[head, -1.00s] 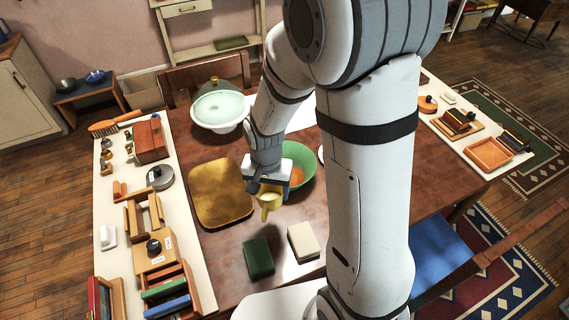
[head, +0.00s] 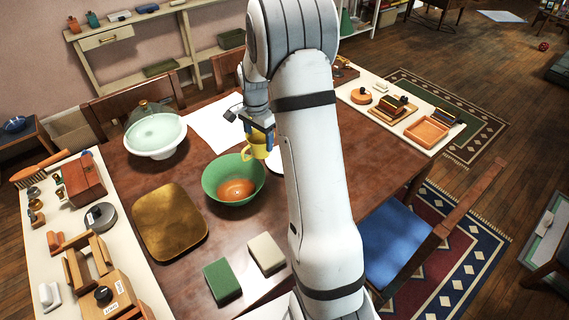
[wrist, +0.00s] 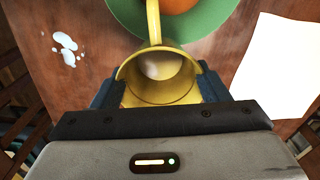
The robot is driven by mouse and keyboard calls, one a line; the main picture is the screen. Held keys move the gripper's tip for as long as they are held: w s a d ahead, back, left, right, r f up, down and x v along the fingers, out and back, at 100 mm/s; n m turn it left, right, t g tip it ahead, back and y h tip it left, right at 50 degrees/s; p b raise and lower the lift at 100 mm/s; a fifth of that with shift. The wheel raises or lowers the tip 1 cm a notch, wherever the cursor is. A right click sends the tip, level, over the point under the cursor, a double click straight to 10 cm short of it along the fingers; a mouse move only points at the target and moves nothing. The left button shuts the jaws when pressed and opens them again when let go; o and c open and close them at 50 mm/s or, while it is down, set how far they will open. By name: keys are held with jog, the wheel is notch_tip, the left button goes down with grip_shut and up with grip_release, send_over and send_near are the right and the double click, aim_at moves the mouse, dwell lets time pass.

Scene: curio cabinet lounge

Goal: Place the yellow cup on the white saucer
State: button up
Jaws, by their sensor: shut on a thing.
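The yellow cup (head: 259,147) is held upright in my gripper (head: 260,135), above the table near the back rim of the green bowl (head: 215,181). In the wrist view the cup (wrist: 128,88) sits between the two blue fingers of my gripper (wrist: 158,90), its handle pointing toward the bowl (wrist: 122,10). Something pale shows inside the cup. A white rim, probably the white saucer (head: 274,160), shows just right of the cup in the head view. My arm hides most of it, and it cannot be made out in the wrist view.
The bowl holds something orange. A white sheet (head: 214,124) lies behind it, and a domed white stand (head: 155,145) is at the back left. A gold tray (head: 169,222), a green block (head: 222,281) and a cream block (head: 266,254) lie in front.

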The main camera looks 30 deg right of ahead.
jog(key=w+d+m, duration=0.3)
jog(key=d, duration=0.6)
jog(key=shift+d+f, duration=0.2)
jog(key=shift+f, duration=2.3)
jog(key=shift+d+f, duration=0.2)
jog(key=shift+f, duration=2.25)
jog(key=shift+s, duration=0.1)
jog(key=shift+f, duration=0.15)
jog(key=o, duration=1.1)
